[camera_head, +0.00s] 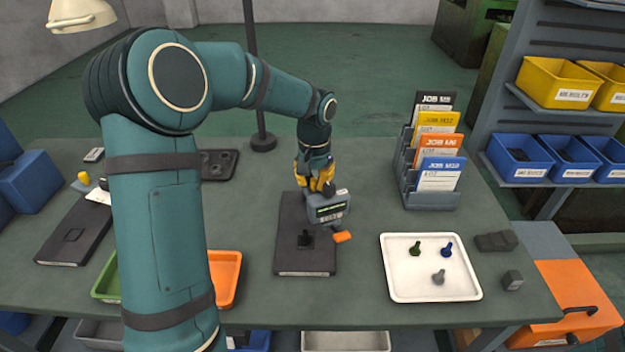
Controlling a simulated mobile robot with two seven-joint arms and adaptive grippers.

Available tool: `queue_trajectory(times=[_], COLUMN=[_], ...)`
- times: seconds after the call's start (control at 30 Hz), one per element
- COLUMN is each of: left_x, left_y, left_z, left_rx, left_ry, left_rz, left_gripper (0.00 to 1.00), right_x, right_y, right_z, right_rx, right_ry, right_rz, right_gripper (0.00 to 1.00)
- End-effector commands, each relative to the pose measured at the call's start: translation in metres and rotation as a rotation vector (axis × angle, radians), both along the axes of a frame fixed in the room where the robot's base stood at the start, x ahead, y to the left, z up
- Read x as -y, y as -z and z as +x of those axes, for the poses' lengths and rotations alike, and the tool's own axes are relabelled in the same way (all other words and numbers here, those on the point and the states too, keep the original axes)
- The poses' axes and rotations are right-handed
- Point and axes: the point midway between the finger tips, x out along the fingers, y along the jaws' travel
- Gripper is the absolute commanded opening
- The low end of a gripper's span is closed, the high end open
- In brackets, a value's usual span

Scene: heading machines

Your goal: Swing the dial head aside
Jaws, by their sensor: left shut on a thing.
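The dial head (328,209) is a grey block with a small dark display. It sits over the right side of a dark base plate (306,265) on the table, with a small orange tab (342,236) at its lower right. My left gripper (318,188), with yellow fingers, comes down from above and is shut on the dial head at its upper left. The fingertips are partly hidden against the head. A small black post (305,238) stands on the plate in front of the head. My right gripper is not in view.
A white tray (395,278) with green, blue and grey small parts lies to the right. A card rack (430,200) with job cards stands behind it. Another dark plate (68,245) lies at left. An orange tray (228,275) is partly behind my left arm. A dark pole (252,70) rises behind the table.

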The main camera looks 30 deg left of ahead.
Motion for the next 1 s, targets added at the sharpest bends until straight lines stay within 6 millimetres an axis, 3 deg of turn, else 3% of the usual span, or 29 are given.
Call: queue_trajectory(times=[1.0], left_x=[0.011], left_y=[-0.001], left_z=[0.044], left_rx=[0.001], left_ry=[-0.833], left_rz=[0.000], left_gripper=[0.00], right_x=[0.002], right_y=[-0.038], right_z=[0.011], right_rx=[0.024], right_ry=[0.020], right_rz=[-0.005], right_gripper=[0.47])
